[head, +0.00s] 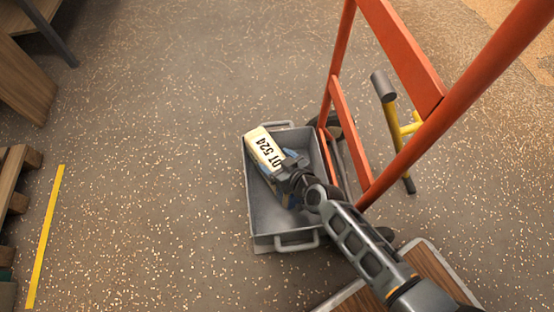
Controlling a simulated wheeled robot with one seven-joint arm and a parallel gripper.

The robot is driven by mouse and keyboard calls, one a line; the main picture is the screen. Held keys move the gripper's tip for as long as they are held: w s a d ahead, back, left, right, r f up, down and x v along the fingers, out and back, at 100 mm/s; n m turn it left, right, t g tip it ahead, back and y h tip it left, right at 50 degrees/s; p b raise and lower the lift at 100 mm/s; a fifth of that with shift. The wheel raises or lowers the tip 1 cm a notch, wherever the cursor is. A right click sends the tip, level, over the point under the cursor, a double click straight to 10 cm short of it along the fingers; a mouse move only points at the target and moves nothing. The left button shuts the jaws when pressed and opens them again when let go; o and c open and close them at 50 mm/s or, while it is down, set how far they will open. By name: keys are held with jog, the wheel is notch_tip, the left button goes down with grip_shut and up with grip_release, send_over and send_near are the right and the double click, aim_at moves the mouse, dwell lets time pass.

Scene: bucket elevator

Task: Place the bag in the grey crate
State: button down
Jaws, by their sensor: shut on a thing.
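The bag (264,149) is pale cream with a blue part and black lettering that reads like "OT 524". The grey crate (268,237) is an open, shallow box with a handle at each end, on the speckled floor. My gripper (286,172) is shut on the bag, over the crate's opening. The bag lies tilted at the crate's far left part, its upper end overlapping the rim in this view. I cannot tell whether the bag touches the crate's floor. My gripper and arm hide the bag's near end and part of the crate's inside.
An orange-red hand truck frame (340,110) stands close along the crate's right side. A yellow thing with a grey roller-like end (384,86) is behind it. A wooden board with a metal edge (440,262) is at lower right. Floor left of the crate is clear up to a yellow line (45,235).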

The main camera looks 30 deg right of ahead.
jog(key=shift+w+f+b, duration=0.15)
jog(key=shift+f+b, duration=1.65)
jog(key=shift+f, duration=0.3)
jog(key=shift+f+b, duration=0.55)
jog(key=shift+f, duration=0.05)
grip_release()
jog(key=shift+f, duration=0.2)
jog(key=shift+r+p, duration=0.45)
jog(key=shift+r, duration=0.05)
jog(key=p+v, duration=0.3)
jog(key=v, duration=0.9)
jog(key=shift+r+p, duration=0.2)
jog(key=shift+p, duration=0.1)
